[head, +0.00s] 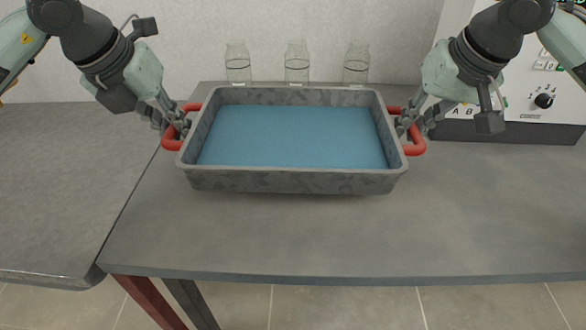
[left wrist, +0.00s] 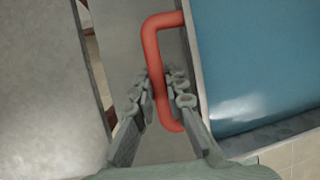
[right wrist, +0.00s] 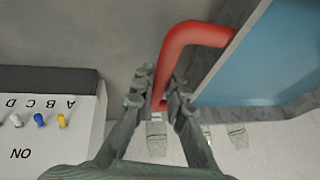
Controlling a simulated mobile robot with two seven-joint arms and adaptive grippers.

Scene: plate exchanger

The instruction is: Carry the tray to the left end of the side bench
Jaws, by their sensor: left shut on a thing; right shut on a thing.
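The grey metal tray (head: 290,180) with a flat blue inside and a red handle at each end is in the middle of the head view, over the bench. My left gripper (head: 172,124) is shut on the tray's left red handle (left wrist: 150,52). My right gripper (head: 408,125) is shut on the right red handle (right wrist: 192,38). The tray looks level. A shadow lies under its front edge, but I cannot tell for sure whether it is clear of the bench.
The grey bench (head: 340,235) has free room in front and to the right. Another grey surface (head: 60,190) adjoins at left, bare, with a seam between. Three glass bottles (head: 297,62) stand behind the tray. A white control box (head: 545,95) stands at back right.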

